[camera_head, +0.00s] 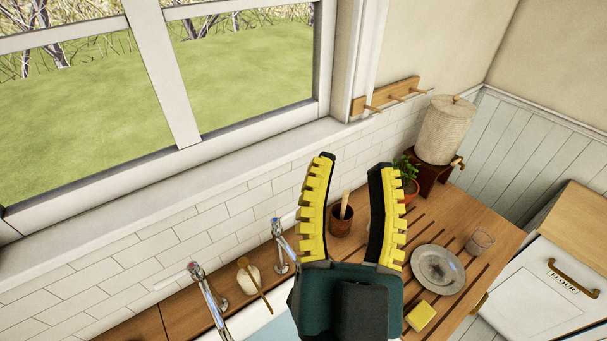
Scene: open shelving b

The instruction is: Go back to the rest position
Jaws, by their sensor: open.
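My gripper (352,167) is in the lower middle of the head view, with its two yellow-and-black fingers spread apart and pointing up in the picture. It is open and nothing shows between the fingertips except the tiled wall behind. Its dark green body hides part of the counter and sink area below. A brown pot (342,222) with a wooden handle in it shows in the gap between the fingers, farther back on the counter.
A plate (438,270), a glass (480,242) and a yellow sponge (420,316) are on the wooden counter (490,211) at right. Metal taps (207,290) and a white pot (249,279) are at left.

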